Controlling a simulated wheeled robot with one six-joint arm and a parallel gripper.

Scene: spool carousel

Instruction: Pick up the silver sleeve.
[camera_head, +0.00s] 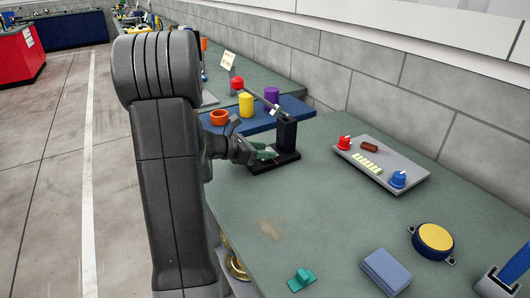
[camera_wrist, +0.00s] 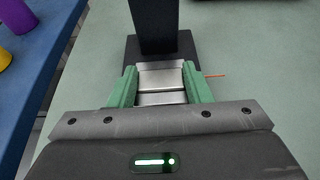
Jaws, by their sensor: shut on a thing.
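My gripper (camera_head: 264,153) is low at the base of a black stand on the green-grey worktop. In the wrist view, its two green fingers (camera_wrist: 160,88) are closed on the sides of a silver metal piece (camera_wrist: 162,78), which looks like the silver sleeve. The piece sits just in front of the black post (camera_wrist: 154,25), over or on the black base (camera_wrist: 188,48); I cannot tell whether it touches the base. In the head view, my gripper and arm hide the silver piece. The black post (camera_head: 286,135) stands upright just right of my fingers.
Behind, a blue board (camera_head: 293,106) carries an orange ring (camera_head: 219,117), a yellow cylinder (camera_head: 246,105) and a purple cylinder (camera_head: 272,95). A grey knob panel (camera_head: 382,170) lies right.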

